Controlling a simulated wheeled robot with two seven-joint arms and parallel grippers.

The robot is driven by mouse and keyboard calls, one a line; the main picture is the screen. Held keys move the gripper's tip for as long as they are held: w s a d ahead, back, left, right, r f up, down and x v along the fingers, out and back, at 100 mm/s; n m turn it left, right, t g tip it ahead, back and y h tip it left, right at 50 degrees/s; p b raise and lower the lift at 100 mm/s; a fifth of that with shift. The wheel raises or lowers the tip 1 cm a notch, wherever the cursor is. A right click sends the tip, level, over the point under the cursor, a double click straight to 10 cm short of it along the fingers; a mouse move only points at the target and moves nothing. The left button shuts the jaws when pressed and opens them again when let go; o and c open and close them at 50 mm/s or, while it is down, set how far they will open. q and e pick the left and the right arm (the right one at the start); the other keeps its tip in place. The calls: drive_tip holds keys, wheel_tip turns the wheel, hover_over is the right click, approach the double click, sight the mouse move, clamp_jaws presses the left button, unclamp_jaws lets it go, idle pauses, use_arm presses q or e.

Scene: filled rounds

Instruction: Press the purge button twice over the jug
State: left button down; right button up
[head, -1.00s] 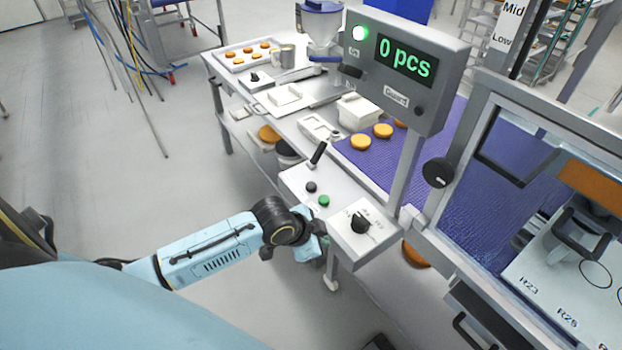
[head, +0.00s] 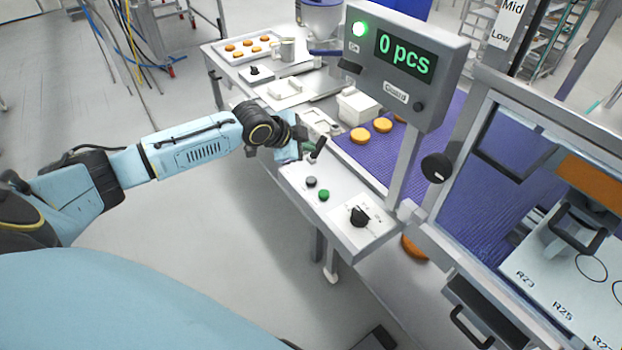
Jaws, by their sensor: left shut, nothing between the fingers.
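A small grey metal vessel (head: 287,50), which looks like the jug, stands at the back of the bench beside the hopper (head: 322,18). No button carries a readable purge label. The front control panel (head: 345,232) has a dark button (head: 310,182), a green button (head: 323,196), a black lever (head: 318,149) and a black rotary knob (head: 359,215). My left gripper (head: 297,140) is shut and empty, above the bench's left edge beside the lever. I cannot tell whether it touches the lever. My right gripper is out of view.
A tray (head: 226,61) of orange-brown rounds lies at the back left. More rounds (head: 382,125) lie on the purple belt (head: 365,150). A display post (head: 410,150) reading "0 pcs" and a clear guard stand right of the panel.

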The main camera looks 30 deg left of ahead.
use_arm(q)
drive_tip(key=shift+f, duration=0.1)
drive_tip(key=b, duration=0.8)
hover_over(308, 181)
wheel_tip(308, 181, down, 8)
drive_tip(key=shift+r, duration=0.1)
drive_tip(key=shift+f, duration=0.45)
idle(1.3)
drive_tip(key=shift+f, duration=0.4)
drive_tip(key=shift+f+b, duration=0.3)
drive_tip(key=shift+f, duration=0.35)
idle(0.5)
drive_tip(key=shift+r, duration=0.1)
drive_tip(key=shift+r+p, duration=0.95)
drive_tip(key=shift+p, duration=0.15)
